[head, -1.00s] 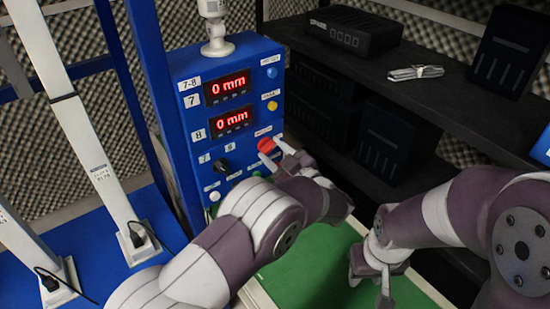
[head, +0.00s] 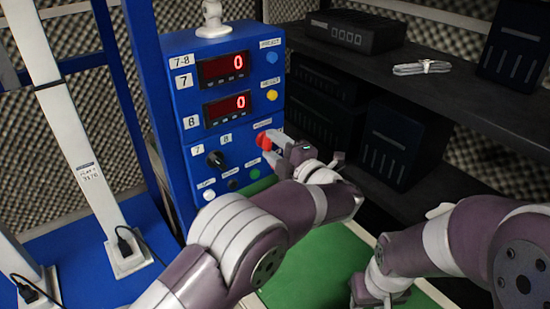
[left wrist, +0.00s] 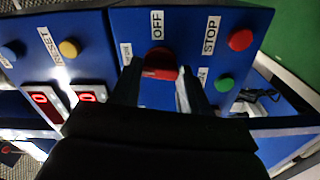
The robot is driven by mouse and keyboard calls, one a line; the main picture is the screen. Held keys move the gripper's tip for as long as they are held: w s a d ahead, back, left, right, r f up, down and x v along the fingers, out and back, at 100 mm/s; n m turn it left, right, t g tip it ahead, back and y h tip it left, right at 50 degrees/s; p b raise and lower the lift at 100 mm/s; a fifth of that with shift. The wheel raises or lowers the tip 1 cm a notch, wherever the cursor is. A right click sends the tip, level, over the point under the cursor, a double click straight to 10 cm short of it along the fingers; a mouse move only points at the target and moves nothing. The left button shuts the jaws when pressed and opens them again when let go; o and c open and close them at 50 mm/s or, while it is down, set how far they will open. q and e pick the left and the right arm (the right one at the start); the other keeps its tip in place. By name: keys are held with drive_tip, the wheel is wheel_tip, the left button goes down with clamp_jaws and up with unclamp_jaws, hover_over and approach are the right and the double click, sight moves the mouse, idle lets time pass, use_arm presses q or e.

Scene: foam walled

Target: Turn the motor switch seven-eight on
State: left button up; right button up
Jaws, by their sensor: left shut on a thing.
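The blue control box (head: 215,140) stands at the centre left of the head view. Its red rotary switch (head: 264,142) sits on the right of the front face, below the yellow button. In the left wrist view the red switch (left wrist: 160,63) lies between my fingers, under a label reading OFF. My left gripper (head: 272,143) is shut on the red switch and partly covers it. My right gripper (head: 380,288) hangs low over the green surface, away from the box; its fingers do not show clearly.
Two red displays (head: 224,68) on the box read 0. A black knob (head: 215,159), a green button (left wrist: 224,84) and a red button labelled STOP (left wrist: 240,40) are near the switch. Dark shelves (head: 450,110) stand to the right. A green surface (head: 310,270) lies below.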

use_arm(q)
drive_tip(key=shift+n+b, duration=1.1)
drive_tip(key=shift+b, duration=0.05)
drive_tip(key=o, duration=1.1)
drive_tip(key=shift+c, duration=0.2)
